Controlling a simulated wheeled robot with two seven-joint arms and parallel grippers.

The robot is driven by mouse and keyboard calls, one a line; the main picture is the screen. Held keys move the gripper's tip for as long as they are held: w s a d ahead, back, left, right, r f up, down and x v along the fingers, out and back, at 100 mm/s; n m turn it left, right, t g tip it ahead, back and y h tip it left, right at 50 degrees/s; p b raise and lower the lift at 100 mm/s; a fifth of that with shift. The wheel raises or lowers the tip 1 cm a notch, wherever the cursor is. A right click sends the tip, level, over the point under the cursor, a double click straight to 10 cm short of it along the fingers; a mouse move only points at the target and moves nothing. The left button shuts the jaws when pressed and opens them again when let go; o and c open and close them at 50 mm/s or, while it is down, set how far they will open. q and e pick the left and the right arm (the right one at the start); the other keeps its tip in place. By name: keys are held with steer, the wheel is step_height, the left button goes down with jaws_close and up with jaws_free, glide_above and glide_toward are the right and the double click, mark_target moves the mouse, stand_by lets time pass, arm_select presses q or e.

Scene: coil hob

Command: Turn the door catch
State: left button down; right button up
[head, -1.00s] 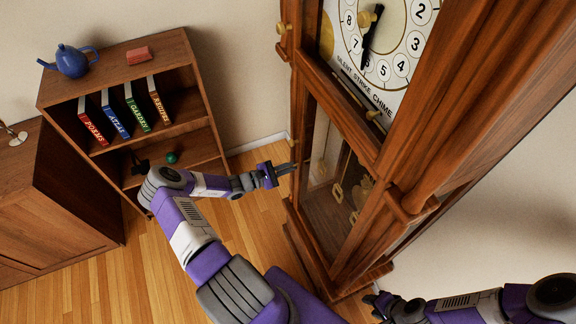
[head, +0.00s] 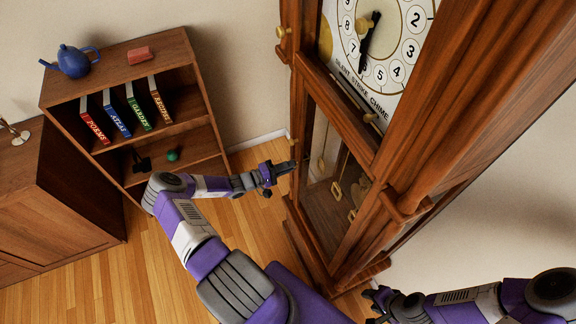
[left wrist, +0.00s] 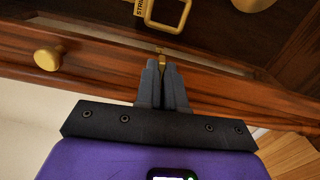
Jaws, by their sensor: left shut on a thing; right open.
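The tall wooden clock (head: 385,185) stands at the centre right with its glazed door (head: 328,185) facing my left arm. My left gripper (head: 293,164) is at the door's left edge. In the left wrist view my left gripper (left wrist: 162,70) is shut on the small brass door catch (left wrist: 161,55), of which only the tip shows between and beyond the fingertips. My right gripper (head: 376,299) is open and empty low beside the clock base, partly cut off from clear view by its small size.
A round brass knob (left wrist: 47,58) sits on the wooden frame left of the fingers. Brass parts hang behind the glass. A bookshelf (head: 185,60) with books and a blue teapot (head: 73,62) stands left. Floor (head: 250,220) between shelf and clock is clear.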

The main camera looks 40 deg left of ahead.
arm_select(q)
steer(key=shift+m, duration=0.7)
steer(key=c, duration=1.2)
jaws_free()
steer(key=shift+c, duration=0.2)
steer(key=shift+s, duration=0.1)
steer(key=v, duration=0.7)
steer(key=shift+s+a, duration=0.15)
steer(key=shift+s, duration=0.05)
